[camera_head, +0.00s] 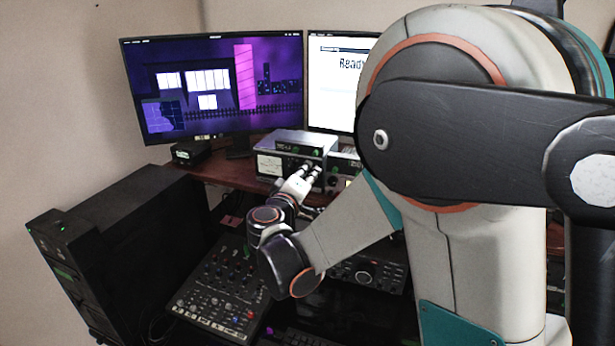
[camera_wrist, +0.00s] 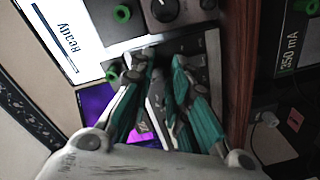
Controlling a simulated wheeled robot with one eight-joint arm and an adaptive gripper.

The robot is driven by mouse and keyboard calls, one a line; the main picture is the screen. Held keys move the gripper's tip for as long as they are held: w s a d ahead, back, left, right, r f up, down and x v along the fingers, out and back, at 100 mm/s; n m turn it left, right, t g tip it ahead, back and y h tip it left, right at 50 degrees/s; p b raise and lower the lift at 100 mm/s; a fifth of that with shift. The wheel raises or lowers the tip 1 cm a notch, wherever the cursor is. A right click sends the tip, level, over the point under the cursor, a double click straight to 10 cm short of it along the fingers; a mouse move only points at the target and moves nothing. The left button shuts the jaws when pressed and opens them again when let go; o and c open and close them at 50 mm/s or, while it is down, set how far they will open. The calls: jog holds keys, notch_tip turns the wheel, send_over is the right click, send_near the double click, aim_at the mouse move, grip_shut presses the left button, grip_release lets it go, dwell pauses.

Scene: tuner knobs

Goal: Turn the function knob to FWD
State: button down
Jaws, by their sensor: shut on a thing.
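The tuner (camera_head: 292,141) is a grey box with a pale meter on the left of its front, standing on the desk below the two monitors. My gripper (camera_head: 311,170) reaches the right part of that front. In the wrist view my gripper (camera_wrist: 160,64) has its fingers closed in against the dark panel, shut on a knob that the fingers mostly hide. I cannot read the FWD mark or the knob's pointer. Another black knob with a white pointer (camera_wrist: 163,9) shows on a box at the top of the wrist view.
The left monitor (camera_head: 215,85) and right monitor (camera_head: 340,80) stand behind the tuner. A mixer (camera_head: 222,290) lies in front, lower left. A black computer tower (camera_head: 120,245) stands at the left. The wooden desk edge (camera_wrist: 238,75) runs close to my gripper.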

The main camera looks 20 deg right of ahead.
jog(key=shift+n, duration=1.1)
jog(key=c, duration=1.5)
grip_release()
jog(key=v, duration=1.2)
jog(key=shift+a, duration=0.15)
jog(key=shift+w, duration=0.1)
